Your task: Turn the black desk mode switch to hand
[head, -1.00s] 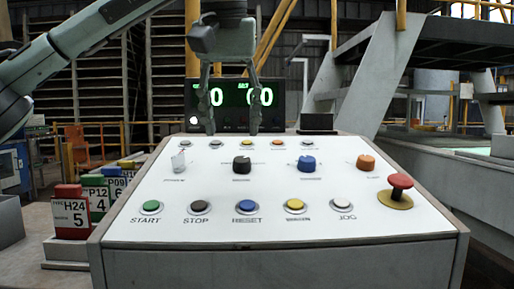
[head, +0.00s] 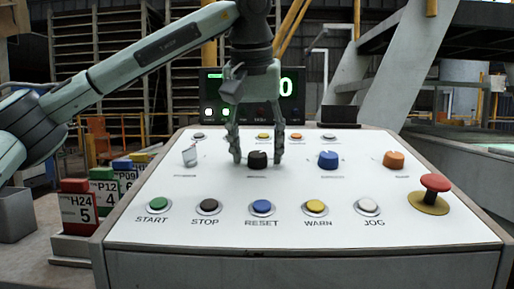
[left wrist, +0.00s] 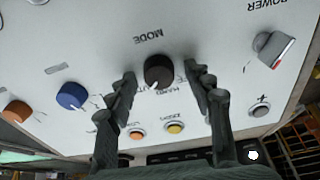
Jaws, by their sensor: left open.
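The black desk mode switch (head: 257,160) is a round knob on the white sloping panel, second from the left in the knob row. My left gripper (head: 258,157) points down with its fingers apart, one on each side of the knob. In the left wrist view the black knob (left wrist: 159,70) lies between the open fingertips (left wrist: 160,74), with gaps seeming to show on both sides. There the panel is upside down, with MODE above the knob and small, partly hidden labels below. The knob's white mark points down and slightly left, toward those labels. My right gripper is not in view.
Several push buttons line the front, with a red mushroom button (head: 435,183) at the right. Small buttons and a dark display stand behind.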

